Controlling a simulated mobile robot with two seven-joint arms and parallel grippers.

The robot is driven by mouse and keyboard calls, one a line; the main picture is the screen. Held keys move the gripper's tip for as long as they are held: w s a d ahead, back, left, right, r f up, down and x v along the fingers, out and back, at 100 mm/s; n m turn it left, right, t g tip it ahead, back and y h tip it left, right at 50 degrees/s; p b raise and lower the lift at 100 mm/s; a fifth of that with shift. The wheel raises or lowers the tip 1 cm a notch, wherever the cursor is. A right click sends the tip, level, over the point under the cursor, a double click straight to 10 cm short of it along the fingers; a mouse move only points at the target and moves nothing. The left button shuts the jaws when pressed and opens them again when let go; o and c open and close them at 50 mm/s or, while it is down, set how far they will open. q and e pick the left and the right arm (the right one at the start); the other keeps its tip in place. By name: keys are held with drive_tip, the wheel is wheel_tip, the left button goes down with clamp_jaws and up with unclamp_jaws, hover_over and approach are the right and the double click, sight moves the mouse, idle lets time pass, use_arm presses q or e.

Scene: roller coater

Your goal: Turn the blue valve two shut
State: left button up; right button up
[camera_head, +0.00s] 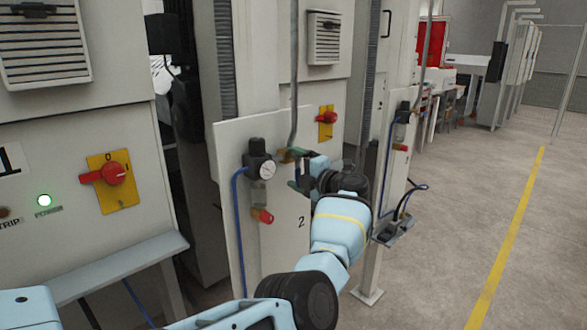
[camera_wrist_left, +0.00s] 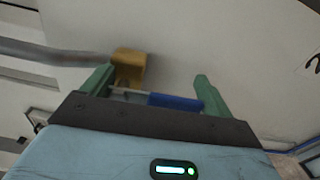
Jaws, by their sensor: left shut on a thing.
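The blue valve handle (camera_wrist_left: 175,102) shows in the left wrist view, joined by a thin stem to a brass valve body (camera_wrist_left: 128,66). In the head view the left gripper (camera_head: 298,172) is at the white panel (camera_head: 280,215) marked 2, beside the brass fitting at the lower end of a grey pipe (camera_head: 293,90). The handle cannot be made out in the head view. My right gripper is not in view.
A pressure gauge (camera_head: 267,170) on a black regulator with a blue hose is just left of the left gripper. A red-ended fitting (camera_head: 263,215) is below it. Red rotary switches (camera_head: 113,173) sit on yellow plates. Open floor (camera_head: 450,240) lies to the right.

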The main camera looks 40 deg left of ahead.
use_arm(q)
drive_tip(key=shift+s+m, duration=0.15)
drive_tip(key=shift+m, duration=0.35)
drive_tip(key=o, duration=1.2)
drive_tip(key=shift+d, duration=0.15)
approach(300, 172)
drive_tip(key=a, duration=0.4)
drive_tip(key=shift+w+a+r, duration=0.1)
drive_tip(key=shift+w+a, duration=0.15)
drive_tip(key=shift+w, duration=0.1)
